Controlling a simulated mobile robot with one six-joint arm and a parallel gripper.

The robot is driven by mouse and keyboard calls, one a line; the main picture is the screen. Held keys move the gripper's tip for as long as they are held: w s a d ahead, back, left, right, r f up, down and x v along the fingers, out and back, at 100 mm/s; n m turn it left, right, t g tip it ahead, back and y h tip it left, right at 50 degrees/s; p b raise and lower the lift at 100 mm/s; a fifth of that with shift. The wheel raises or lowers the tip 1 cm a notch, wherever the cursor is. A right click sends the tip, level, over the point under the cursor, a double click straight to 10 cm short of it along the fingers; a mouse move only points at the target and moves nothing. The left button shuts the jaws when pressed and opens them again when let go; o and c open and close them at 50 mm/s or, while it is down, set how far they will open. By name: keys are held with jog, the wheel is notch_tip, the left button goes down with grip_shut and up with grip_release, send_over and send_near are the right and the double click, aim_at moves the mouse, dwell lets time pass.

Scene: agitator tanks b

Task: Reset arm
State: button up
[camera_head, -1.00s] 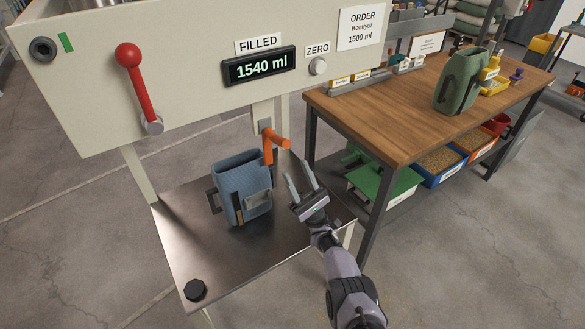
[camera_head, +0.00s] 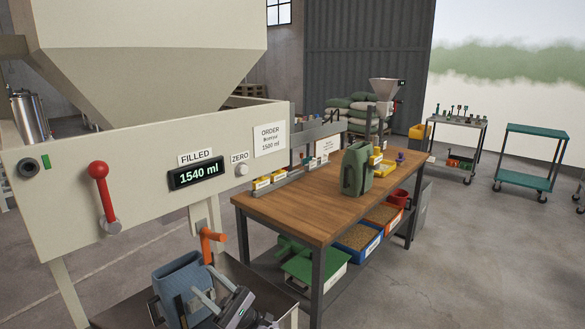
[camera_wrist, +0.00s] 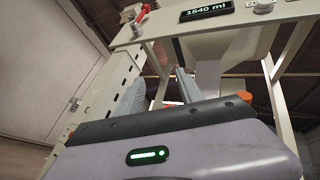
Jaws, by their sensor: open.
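My gripper (camera_head: 213,302) is at the lower middle of the head view, open, with nothing seen between its fingers. It shows just in front of a blue jug (camera_head: 181,285) that stands under the orange spout (camera_head: 208,244); whether they touch cannot be told. In the wrist view my gripper's two fingers (camera_wrist: 172,88) point up toward the filling machine. The machine's panel (camera_head: 140,182) reads 1540 ml, beside an order sign (camera_head: 269,139) for 1500 ml. A red-knobbed lever (camera_head: 104,197) is on the panel's left. Most of my arm is below the head view.
A wooden workbench (camera_head: 315,205) stands right of the machine with a green jug (camera_head: 356,170) and small yellow bins on top. Larger bins sit on its lower shelf. Two carts, one with a teal top (camera_head: 536,142), stand farther right. The floor (camera_head: 440,245) at right is clear.

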jog(key=a+r+n+g+h, duration=0.4)
jog(key=r+h, duration=0.2)
jog(key=r, duration=0.5)
jog(key=s+d+r+t+h, duration=0.2)
jog(key=s+d+r+h, duration=0.1)
jog(key=s+r+h, duration=0.2)
jog(key=s+d+t+h, duration=0.4)
jog(key=s+d+h, duration=0.5)
jog(key=s+d, duration=0.55)
jog(key=s+d+f+t+h, duration=0.2)
jog(key=s+d, duration=0.4)
jog(key=d, duration=0.3)
jog(key=s+d+f+n+t+h, duration=0.1)
jog(key=s+d+f+t+h, duration=0.2)
jog(key=s+d+f+h, duration=0.2)
jog(key=s+d, duration=0.2)
jog(key=d, duration=0.1)
jog(key=shift+s+d, duration=0.2)
jog(key=shift+d, duration=0.15)
